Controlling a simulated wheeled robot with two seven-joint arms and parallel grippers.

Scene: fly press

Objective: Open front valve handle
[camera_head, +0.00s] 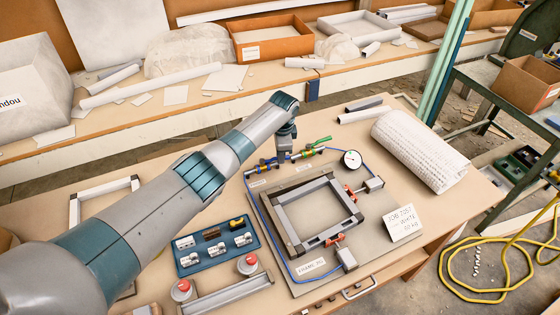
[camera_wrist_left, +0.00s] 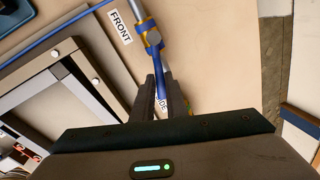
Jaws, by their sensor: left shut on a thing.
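In the left wrist view, the blue front valve handle (camera_wrist_left: 160,82) runs down from a brass-and-blue valve body (camera_wrist_left: 152,41) on a grey pipe, beside the FRONT label (camera_wrist_left: 120,26). My left gripper (camera_wrist_left: 166,85) is shut on the handle, one dark finger on each side of it. In the head view my left arm reaches from the lower left to the back of the board, where my left gripper (camera_head: 282,156) largely covers the front valve. A second valve with a green handle (camera_head: 318,142) stands to its right. A SIDE label is partly hidden by the fingers.
A grey square frame (camera_head: 291,238) lies on the board with red clamps. A pressure gauge (camera_head: 351,158) stands behind it. A blue parts tray (camera_head: 190,267), a white roll (camera_head: 420,149) and a JOB 7057 card (camera_head: 403,224) are nearby. My arm crosses the table's left half.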

